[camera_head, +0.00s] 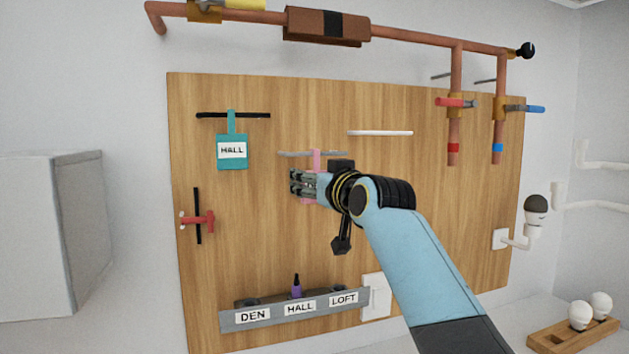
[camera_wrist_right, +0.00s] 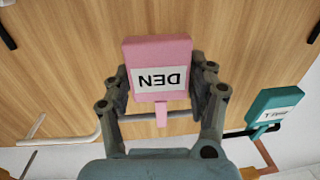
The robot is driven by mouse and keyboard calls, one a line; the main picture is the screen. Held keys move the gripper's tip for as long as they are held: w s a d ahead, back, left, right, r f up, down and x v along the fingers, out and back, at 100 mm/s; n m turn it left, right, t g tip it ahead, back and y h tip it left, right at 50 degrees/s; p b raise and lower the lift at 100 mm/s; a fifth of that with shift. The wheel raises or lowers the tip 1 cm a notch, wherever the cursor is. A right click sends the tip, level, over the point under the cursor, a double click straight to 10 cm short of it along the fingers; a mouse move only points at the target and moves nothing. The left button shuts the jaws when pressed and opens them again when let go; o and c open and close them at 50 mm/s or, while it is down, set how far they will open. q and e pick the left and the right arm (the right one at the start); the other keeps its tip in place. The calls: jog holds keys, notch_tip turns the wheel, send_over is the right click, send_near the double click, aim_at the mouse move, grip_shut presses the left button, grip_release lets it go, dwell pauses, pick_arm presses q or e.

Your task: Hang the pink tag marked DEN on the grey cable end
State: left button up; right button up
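The pink tag (camera_wrist_right: 158,57) reads DEN, upside down in the right wrist view. It sits between the two fingers of my right gripper (camera_wrist_right: 160,78), which press on its side edges. Its narrow strap (camera_wrist_right: 161,116) crosses the grey cable end (camera_wrist_right: 185,114); whether it hooks over it I cannot tell. In the head view my right gripper (camera_head: 304,186) covers most of the tag, and the pink strap (camera_head: 317,160) shows up at the grey cable end (camera_head: 295,154). My left gripper is not in view.
A teal HALL tag (camera_head: 231,160) hangs on a black cable end to the left. A white cable end (camera_head: 380,133) is bare at upper right. Below is a grey labelled rack (camera_head: 275,312) with a purple piece. Copper pipes (camera_head: 410,36) run above the wooden board.

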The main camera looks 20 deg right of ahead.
jog(key=shift+o, duration=1.4)
